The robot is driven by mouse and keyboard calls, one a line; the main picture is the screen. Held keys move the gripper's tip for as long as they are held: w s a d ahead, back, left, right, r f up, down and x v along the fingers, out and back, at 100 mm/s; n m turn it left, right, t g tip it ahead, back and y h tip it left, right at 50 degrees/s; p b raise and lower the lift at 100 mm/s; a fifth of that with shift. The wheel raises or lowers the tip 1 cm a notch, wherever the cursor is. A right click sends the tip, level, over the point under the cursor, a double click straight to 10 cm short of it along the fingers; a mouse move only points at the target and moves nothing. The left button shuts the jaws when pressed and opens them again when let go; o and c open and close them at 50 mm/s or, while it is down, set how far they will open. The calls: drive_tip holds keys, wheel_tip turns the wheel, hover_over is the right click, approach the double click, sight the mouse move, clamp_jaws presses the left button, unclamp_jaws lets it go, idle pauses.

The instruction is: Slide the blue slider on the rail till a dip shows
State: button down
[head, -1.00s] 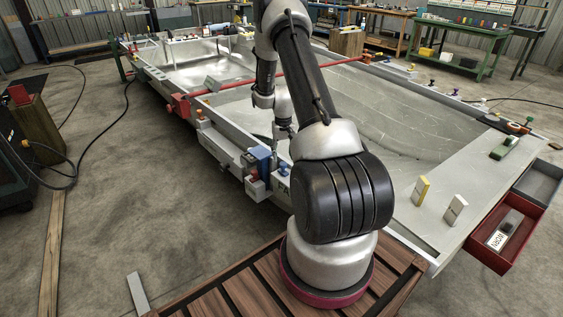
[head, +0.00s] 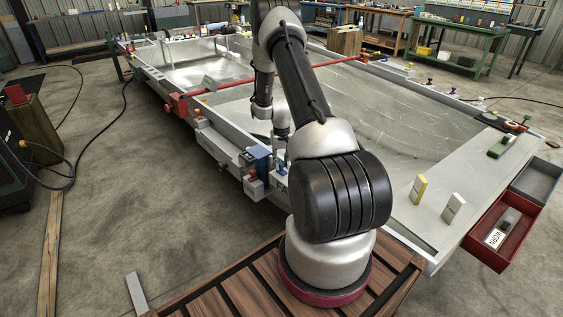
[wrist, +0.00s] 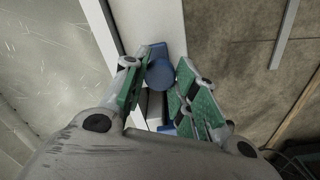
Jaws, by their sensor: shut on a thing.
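The blue slider sits on the rail along the near left side wall of the hull. In the wrist view its round blue knob (wrist: 160,76) stands between the green-padded fingers of my gripper (wrist: 166,64), which is shut on it. In the head view my gripper (head: 281,148) points down at the wall, and a small blue knob (head: 282,169) shows just below it. The pale rail (wrist: 153,18) runs away under the fingers. The fingers hide much of the slider and rail. I cannot make out a dip.
A larger blue block (head: 262,157) is on the wall's outer side, close left of my gripper. A red bar (head: 275,76) crosses the hull farther back. An open red drawer (head: 478,238) juts out at right.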

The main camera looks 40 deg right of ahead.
drive_tip(key=s, duration=1)
drive_tip(key=shift+d, duration=0.25)
drive_tip(key=c, duration=1.1)
unclamp_jaws()
wheel_tip(320, 180, up, 12)
